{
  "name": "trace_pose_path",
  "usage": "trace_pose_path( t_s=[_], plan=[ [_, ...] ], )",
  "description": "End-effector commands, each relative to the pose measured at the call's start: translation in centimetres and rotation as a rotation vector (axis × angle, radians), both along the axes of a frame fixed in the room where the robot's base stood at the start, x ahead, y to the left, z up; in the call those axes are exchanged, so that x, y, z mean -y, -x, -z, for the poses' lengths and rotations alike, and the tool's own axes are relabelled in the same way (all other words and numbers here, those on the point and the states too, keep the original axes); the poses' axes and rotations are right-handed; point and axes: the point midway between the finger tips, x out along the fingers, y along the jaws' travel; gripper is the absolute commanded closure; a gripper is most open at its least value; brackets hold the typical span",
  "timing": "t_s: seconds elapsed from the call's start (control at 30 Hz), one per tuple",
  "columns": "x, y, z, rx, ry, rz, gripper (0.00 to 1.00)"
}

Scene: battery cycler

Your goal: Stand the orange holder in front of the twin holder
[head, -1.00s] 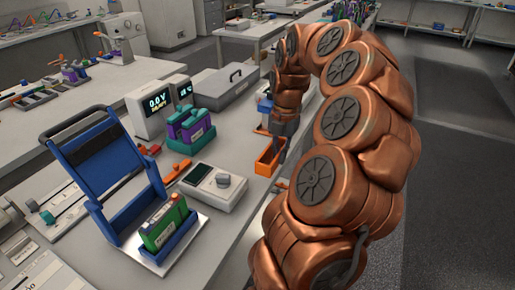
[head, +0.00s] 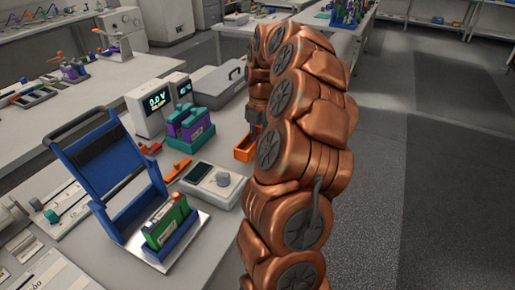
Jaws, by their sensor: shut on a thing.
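The orange holder (head: 241,154) is an open box near the right edge of the bench, partly hidden by my arm. My gripper (head: 254,134) is mostly hidden behind my arm links; it is shut on the orange holder from above. Whether the holder touches the bench is hard to tell. A gap of bare bench lies between the two holders.
A grey meter with a knob (head: 213,184) lies in front of the holders. A display box (head: 150,112) stands behind left, a grey case (head: 218,86) behind. An orange lever piece (head: 177,168) lies near the twin holder. A blue folding stand (head: 108,168) and green battery (head: 168,221) are left.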

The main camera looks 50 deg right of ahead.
Motion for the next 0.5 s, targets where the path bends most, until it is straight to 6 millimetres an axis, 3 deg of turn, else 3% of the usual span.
trace_pose_path(
  t_s=[0.3,0.5],
  plan=[
    [0.0,0.2,3.0,-0.005,-0.004,0.0,1.0],
    [0.0,0.2,3.2,-0.002,-0.002,0.002,1.0]
  ],
)
